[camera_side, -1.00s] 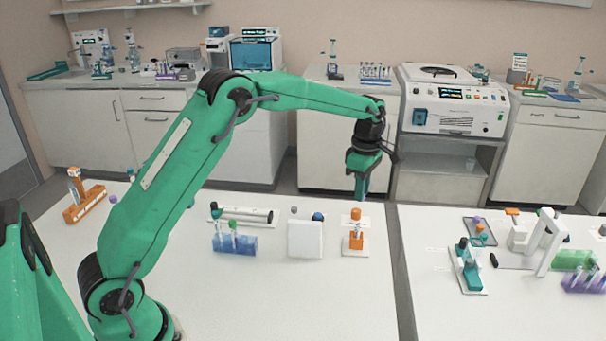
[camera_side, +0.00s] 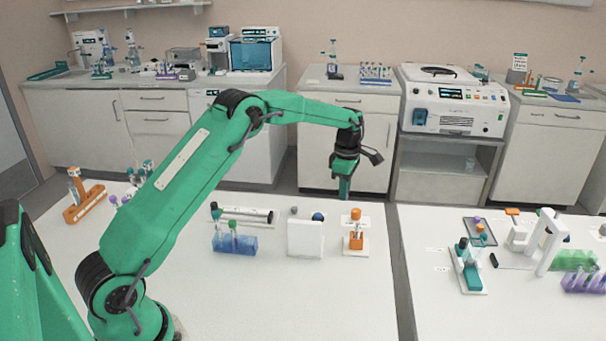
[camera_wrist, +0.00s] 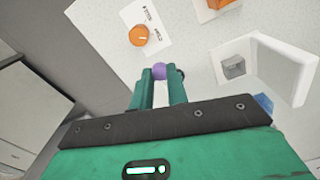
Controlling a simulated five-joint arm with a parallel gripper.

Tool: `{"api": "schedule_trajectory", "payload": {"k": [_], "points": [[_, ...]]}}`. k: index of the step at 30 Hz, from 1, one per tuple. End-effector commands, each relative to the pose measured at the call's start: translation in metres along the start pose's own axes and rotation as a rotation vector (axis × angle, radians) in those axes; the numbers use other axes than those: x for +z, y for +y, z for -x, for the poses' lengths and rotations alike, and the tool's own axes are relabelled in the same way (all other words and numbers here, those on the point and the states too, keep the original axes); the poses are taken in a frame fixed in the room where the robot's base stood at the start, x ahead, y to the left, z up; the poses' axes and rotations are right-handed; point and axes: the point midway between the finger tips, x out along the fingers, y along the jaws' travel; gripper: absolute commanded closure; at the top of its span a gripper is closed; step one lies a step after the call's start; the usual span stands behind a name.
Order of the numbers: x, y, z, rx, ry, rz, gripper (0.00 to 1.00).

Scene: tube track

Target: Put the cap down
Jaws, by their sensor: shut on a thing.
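A purple cap (camera_wrist: 159,71) shows in the wrist view at the fingertips of my gripper (camera_wrist: 160,78), which is shut on it. In the side view my gripper (camera_side: 345,190) points down, beyond the white panel and the orange holder. The cap cannot be made out in that view. Below the cap in the wrist view is bare white bench top, with an orange round top (camera_wrist: 138,37) on a white labelled plate (camera_wrist: 150,20) close by.
The orange holder (camera_side: 356,242) stands right of the upright white panel (camera_side: 305,240). A blue tube rack (camera_side: 232,244) stands left of it. A grey cube (camera_wrist: 233,67) lies beside the panel in the wrist view. The front of the bench (camera_side: 270,300) is clear.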

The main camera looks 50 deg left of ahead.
Motion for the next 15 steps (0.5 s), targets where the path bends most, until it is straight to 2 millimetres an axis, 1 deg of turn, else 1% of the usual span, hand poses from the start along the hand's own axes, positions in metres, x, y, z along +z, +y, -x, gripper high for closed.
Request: {"api": "schedule_trajectory", "payload": {"k": [1,7,12,15], "points": [[-0.007,0.007,-0.006,-0.002,0.001,0.003,1.00],[-0.027,0.029,-0.024,-0.001,0.000,0.001,1.00],[-0.036,0.039,-0.032,-0.001,0.000,0.000,1.00],[-0.038,0.040,-0.034,-0.001,0.000,-0.001,1.00]]}}
